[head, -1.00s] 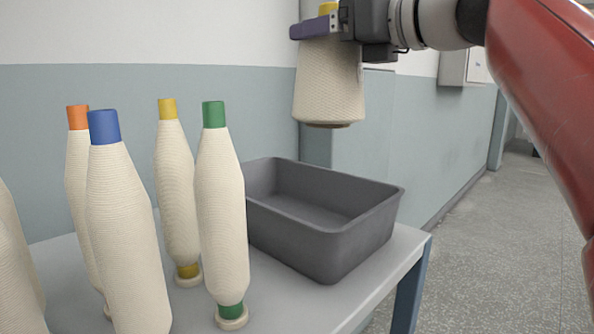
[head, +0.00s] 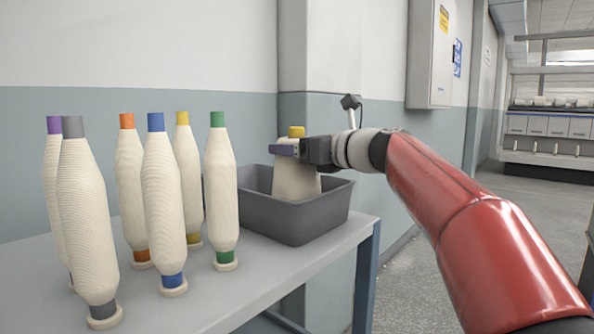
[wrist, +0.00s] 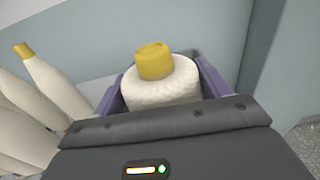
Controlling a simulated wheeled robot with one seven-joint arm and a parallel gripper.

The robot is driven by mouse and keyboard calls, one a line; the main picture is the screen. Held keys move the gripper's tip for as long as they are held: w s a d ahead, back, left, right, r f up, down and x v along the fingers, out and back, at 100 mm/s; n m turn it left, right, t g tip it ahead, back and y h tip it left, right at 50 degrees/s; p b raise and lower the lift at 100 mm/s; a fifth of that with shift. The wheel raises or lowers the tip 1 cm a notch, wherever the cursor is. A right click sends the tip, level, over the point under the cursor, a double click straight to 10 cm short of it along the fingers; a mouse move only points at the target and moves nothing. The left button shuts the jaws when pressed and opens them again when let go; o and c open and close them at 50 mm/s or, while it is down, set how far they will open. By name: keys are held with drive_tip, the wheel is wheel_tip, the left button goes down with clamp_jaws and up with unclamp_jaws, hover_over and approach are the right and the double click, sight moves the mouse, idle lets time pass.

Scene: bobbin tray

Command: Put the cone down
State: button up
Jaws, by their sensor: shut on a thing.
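The cone (head: 295,183) is cream yarn with a yellow tip, and it stands about upright inside the grey bin (head: 300,217). My gripper (head: 283,150) is shut on the upper part of the cone, just below the yellow tip. The bin's front wall hides the cone's base, so I cannot tell whether it touches the bin floor. In the wrist view the cone (wrist: 160,84) sits between the two purple fingers, its yellow tip toward the camera.
Several tall bobbins with coloured tips, such as the green one (head: 220,185) and the blue one (head: 160,205), stand on the table (head: 225,285) left of the bin. A wall corner rises behind the bin. A grey cabinet (head: 430,55) hangs on the wall.

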sight(297, 162)
wheel_tip(297, 162, down, 3)
drive_tip(key=b, duration=0.2)
drive_tip(key=shift+f+b, duration=0.2)
drive_tip(key=shift+b, duration=0.15)
drive_tip(key=shift+r, duration=0.15)
drive_tip(key=o, duration=1.7)
drive_tip(key=shift+o, duration=0.2)
drive_tip(key=v, duration=1.2)
drive_tip(key=shift+b, duration=0.4)
drive_tip(key=shift+s+d, duration=0.1)
